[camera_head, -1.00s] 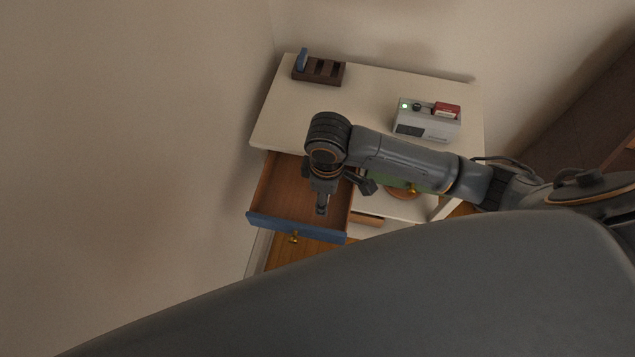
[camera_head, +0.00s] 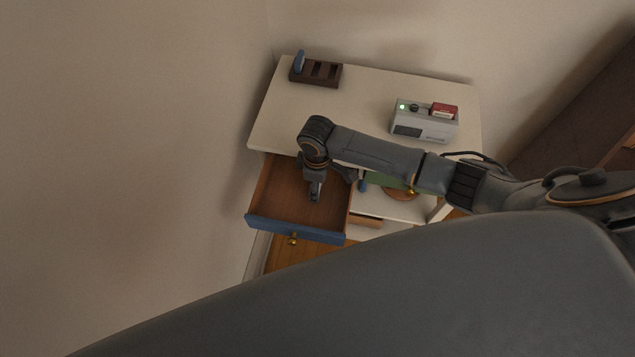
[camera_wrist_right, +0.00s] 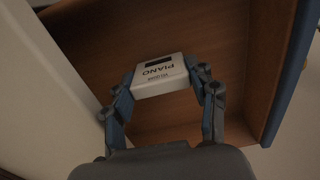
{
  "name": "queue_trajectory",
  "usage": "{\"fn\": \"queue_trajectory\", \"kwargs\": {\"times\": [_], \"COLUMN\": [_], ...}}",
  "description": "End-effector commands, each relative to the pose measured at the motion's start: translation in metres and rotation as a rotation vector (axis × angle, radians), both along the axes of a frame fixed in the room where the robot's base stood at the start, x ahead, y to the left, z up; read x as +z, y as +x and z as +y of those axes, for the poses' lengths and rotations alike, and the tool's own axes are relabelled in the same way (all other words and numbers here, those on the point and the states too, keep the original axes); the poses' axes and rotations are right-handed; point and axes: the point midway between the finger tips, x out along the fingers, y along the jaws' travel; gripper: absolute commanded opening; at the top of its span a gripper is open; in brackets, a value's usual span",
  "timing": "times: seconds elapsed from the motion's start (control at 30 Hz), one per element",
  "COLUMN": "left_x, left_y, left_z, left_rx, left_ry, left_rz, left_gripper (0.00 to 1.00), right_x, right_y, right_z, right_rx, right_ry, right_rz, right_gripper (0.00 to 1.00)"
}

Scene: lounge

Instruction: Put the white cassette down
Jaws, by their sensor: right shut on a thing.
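The white cassette (camera_wrist_right: 160,76), with dark lettering reading "PIANO", shows in the right wrist view. My right gripper (camera_wrist_right: 161,84) is shut on it, one finger on each side. The cassette is held over an open drawer (camera_wrist_right: 245,70) with a brown wooden inside and a blue front. In the head view my right gripper (camera_head: 314,196) is over the same drawer (camera_head: 296,230), and the cassette cannot be made out there. I cannot tell the height of the cassette above the drawer floor. My left gripper is not in view.
The cream table top (camera_head: 370,88) is above the drawer. On it are a dark slotted rack (camera_head: 318,73) holding a blue piece and a grey player (camera_head: 424,123) with a red cassette (camera_head: 444,110). A green item (camera_head: 385,180) is partly hidden under my arm.

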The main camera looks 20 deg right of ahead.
Motion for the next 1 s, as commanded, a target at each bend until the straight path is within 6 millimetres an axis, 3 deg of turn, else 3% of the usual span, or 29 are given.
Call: {"fn": "queue_trajectory", "kwargs": {"times": [0.27, 0.3, 0.33, 0.73, 1.0], "left_x": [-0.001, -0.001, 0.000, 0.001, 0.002], "left_y": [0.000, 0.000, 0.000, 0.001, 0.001], "left_z": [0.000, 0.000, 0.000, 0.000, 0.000], "left_rx": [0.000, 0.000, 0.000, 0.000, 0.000], "left_ry": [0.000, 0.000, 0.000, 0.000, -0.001], "left_rz": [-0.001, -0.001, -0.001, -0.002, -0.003], "left_gripper": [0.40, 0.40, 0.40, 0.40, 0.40], "right_x": [-0.003, -0.003, -0.003, 0.004, 0.055], "right_y": [0.000, 0.000, 0.000, 0.000, 0.001], "right_z": [0.000, 0.000, 0.000, 0.000, 0.000], "right_rx": [0.000, 0.000, 0.000, 0.000, 0.001], "right_ry": [-0.001, -0.001, -0.001, 0.000, 0.001], "right_rz": [0.001, 0.001, 0.001, 0.000, -0.004], "right_gripper": [0.25, 0.64, 0.67, 0.67, 0.67]}}
